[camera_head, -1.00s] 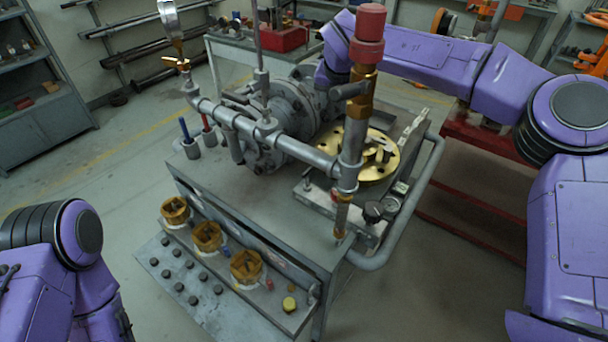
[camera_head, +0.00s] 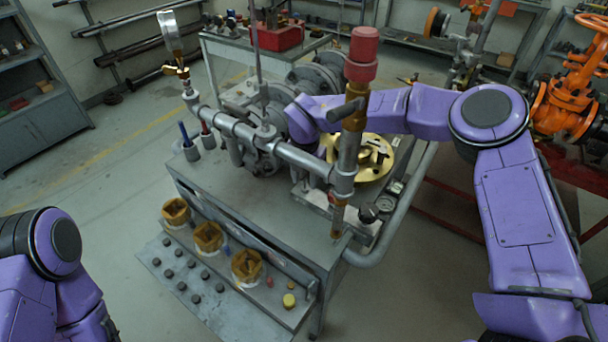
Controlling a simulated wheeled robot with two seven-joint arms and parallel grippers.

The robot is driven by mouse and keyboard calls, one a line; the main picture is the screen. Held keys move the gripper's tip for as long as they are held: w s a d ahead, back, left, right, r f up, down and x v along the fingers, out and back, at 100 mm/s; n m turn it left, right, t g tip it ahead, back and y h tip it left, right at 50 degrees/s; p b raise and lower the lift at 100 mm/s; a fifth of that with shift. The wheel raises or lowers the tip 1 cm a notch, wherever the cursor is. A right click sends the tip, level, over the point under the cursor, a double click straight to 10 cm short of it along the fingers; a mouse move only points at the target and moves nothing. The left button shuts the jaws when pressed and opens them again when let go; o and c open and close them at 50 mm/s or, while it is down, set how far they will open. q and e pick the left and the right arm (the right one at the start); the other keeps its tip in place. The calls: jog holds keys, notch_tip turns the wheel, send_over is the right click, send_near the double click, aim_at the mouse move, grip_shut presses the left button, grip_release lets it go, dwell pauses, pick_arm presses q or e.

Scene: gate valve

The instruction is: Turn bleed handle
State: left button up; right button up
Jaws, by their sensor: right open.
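A short dark grey lever (camera_head: 341,109) juts left from the brass body (camera_head: 356,92) under a red cap (camera_head: 362,52), at the top of an upright pipe. It looks like the bleed handle, but I cannot be sure. My right arm comes in from the right and passes behind this pipe. Its purple wrist (camera_head: 299,118) is just left of and behind the lever, with no clear contact. The right gripper is open, its fingers mostly hidden among the grey pipework and flanges. My left arm shows at the lower left, with its gripper out of view.
The grey pipe frame (camera_head: 300,158) and a brass disc (camera_head: 372,160) stand on the grey bench (camera_head: 215,180). Orange valve gear (camera_head: 565,100) is at the far right.

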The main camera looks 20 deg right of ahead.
jog(key=shift+f, duration=0.1)
grip_shut()
jog(key=shift+a, duration=0.15)
jog(key=shift+d, duration=0.2)
jog(key=shift+n, duration=0.4)
jog(key=n+p, duration=0.1)
jog(key=n, duration=0.2)
jog(key=shift+n, duration=0.4)
jog(key=n+p, duration=0.1)
jog(key=n, duration=0.3)
jog(key=shift+p, duration=0.3)
jog(key=n+p, duration=0.1)
jog(key=n, duration=0.3)
jog(key=shift+n, duration=0.4)
jog(key=shift+w+n+p, duration=0.1)
jog(key=shift+n+p, duration=0.45)
jog(key=shift+n, duration=1.15)
